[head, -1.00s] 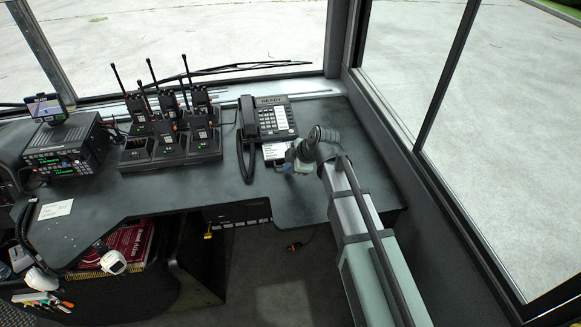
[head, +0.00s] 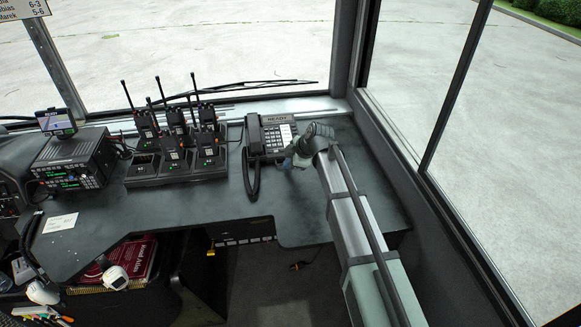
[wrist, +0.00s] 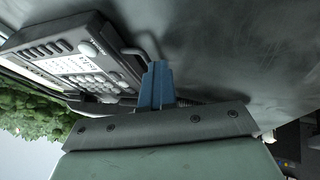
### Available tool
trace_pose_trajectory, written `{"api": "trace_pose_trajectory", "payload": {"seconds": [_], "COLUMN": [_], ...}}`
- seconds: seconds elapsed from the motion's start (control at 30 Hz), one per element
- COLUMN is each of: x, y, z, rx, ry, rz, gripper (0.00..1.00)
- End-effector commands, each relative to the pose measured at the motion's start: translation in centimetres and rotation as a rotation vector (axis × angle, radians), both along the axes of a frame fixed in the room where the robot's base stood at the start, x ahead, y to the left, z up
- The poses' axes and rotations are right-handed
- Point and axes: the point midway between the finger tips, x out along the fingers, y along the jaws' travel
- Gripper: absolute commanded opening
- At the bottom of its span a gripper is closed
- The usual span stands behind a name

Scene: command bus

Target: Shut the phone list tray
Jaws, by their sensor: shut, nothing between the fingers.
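The desk phone (head: 270,135), dark with a light keypad, stands on the desk with its handset (head: 252,135) at its left. No white list tray shows sticking out of its front edge in the head view; my gripper hides part of that edge. In the wrist view the phone's keypad (wrist: 86,64) is at upper left, and a thin grey loop (wrist: 134,51) shows beside its edge. My gripper (head: 290,163) is at the phone's front right corner. Its blue fingers (wrist: 157,84) are together and empty, close to the phone; I cannot tell whether they touch it.
A charger rack (head: 176,168) with several upright radios stands left of the phone. A radio console (head: 70,165) is farther left.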

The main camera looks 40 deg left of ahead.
Motion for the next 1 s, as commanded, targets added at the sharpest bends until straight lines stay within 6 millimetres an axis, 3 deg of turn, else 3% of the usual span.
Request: {"api": "trace_pose_trajectory", "payload": {"seconds": [0.27,0.53,1.0], "x": [0.1,-3.1,-3.1], "y": [0.0,-3.2,-7.5], "z": [0.3,1.0,7.9], "rx": [0.009,0.003,0.003], "ry": [-0.008,-0.003,-0.003], "rz": [-0.004,-0.001,-0.002], "gripper": [0.0,0.0,0.0]}}
